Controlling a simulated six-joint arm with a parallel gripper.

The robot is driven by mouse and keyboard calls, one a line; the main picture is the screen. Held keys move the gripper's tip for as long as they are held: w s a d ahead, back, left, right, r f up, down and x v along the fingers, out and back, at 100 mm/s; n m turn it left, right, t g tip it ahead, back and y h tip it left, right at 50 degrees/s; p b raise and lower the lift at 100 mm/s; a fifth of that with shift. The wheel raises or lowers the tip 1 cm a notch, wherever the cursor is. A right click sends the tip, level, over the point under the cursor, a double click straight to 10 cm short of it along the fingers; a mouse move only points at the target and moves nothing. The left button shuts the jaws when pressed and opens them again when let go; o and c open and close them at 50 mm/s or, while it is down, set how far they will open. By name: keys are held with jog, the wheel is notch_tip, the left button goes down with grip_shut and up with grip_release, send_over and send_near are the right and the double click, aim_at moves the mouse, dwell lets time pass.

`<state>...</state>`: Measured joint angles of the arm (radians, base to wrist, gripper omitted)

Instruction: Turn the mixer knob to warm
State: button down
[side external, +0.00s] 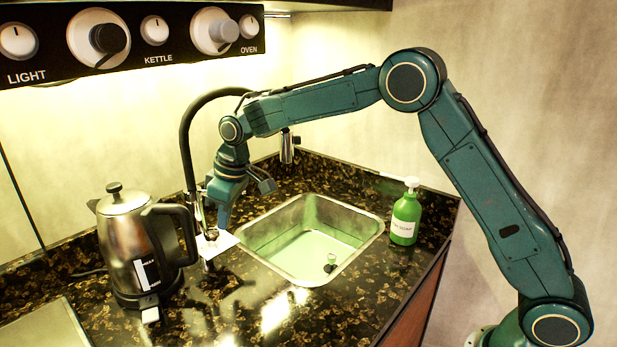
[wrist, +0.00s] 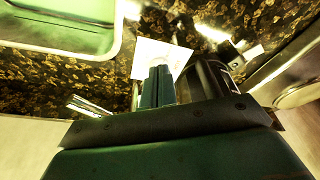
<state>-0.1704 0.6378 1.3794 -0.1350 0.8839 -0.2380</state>
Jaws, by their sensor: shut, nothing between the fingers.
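The sink tap (side external: 190,165) has a tall black curved neck and a metal body at the near left side of the sink. A white card (side external: 222,241) lies at its foot, and it also shows in the wrist view (wrist: 147,57). I cannot make out the mixer knob or its setting clearly; the tap and my gripper crowd that spot. My gripper (side external: 222,222) points down beside the tap, over the card. In the wrist view its fingers (wrist: 158,75) are together with nothing between them. I cannot tell whether they touch anything.
A steel kettle (side external: 125,245) stands close to the left of the tap. The steel sink (side external: 262,222) is to the right, with a green soap bottle (side external: 405,218) beyond it. A knob panel (side external: 180,15) hangs above. The dark counter (side external: 330,310) is clear in front.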

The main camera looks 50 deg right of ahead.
jog(key=shift+w+v, duration=0.15)
jog(key=shift+v, duration=0.55)
jog(key=shift+w+v, duration=0.15)
jog(key=shift+v, duration=0.55)
jog(key=shift+a+r, duration=0.1)
jog(key=shift+r, duration=0.05)
jog(key=s+d+r+m+t, duration=0.1)
jog(key=s+d+r+m, duration=0.1)
jog(key=s+d+r, duration=0.5)
jog(key=s+d+r+m+t, duration=0.1)
jog(key=s+r, duration=0.4)
jog(key=s, duration=0.7)
jog(key=s+d+f+m, duration=0.1)
jog(key=s+d+f, duration=0.1)
jog(key=s, duration=0.8)
jog(key=s+d+f+m+t+h, duration=0.1)
jog(key=s+d+f+m, duration=0.1)
jog(key=s, duration=0.8)
